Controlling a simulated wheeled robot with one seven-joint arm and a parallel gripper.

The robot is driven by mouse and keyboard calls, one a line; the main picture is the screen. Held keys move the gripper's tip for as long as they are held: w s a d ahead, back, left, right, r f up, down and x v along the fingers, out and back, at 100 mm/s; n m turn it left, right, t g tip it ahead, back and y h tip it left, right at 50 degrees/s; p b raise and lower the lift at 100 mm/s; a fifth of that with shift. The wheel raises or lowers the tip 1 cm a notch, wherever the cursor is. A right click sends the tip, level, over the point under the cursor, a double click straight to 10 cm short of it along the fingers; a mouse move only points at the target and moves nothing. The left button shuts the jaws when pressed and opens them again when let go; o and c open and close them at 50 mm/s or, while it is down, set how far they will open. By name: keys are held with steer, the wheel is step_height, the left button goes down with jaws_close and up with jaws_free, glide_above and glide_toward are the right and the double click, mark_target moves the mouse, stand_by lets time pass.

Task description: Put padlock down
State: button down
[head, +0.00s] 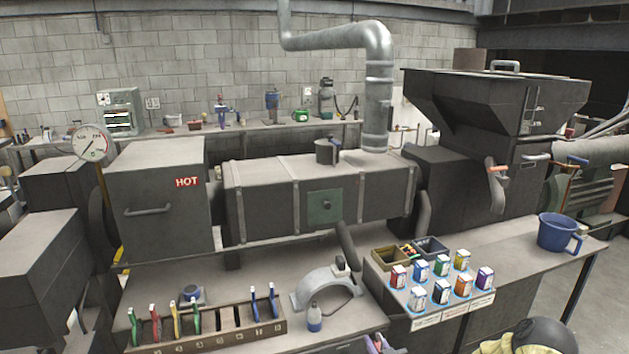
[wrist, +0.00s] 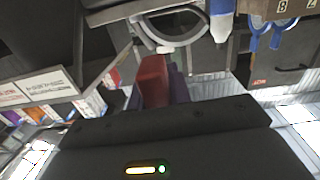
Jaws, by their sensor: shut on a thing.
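The padlock shows in the wrist view as a red block (wrist: 152,76), held between the purple fingers of my gripper (wrist: 155,97). Its shackle cannot be made out.
The arched piece (head: 325,287) and a small bottle (head: 314,318) stand on the bench. A slotted rack (head: 210,338) with coloured handles lies left.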

steer(key=s+a+f+m+h+p, duration=0.1)
steer(key=s+f+m+h, duration=0.2)
steer(key=s+f, duration=0.7)
steer(key=shift+s+f+t+h, duration=0.3)
steer(key=shift+s+h, duration=0.5)
steer(key=shift+s, duration=0.3)
steer(key=shift+a, duration=0.15)
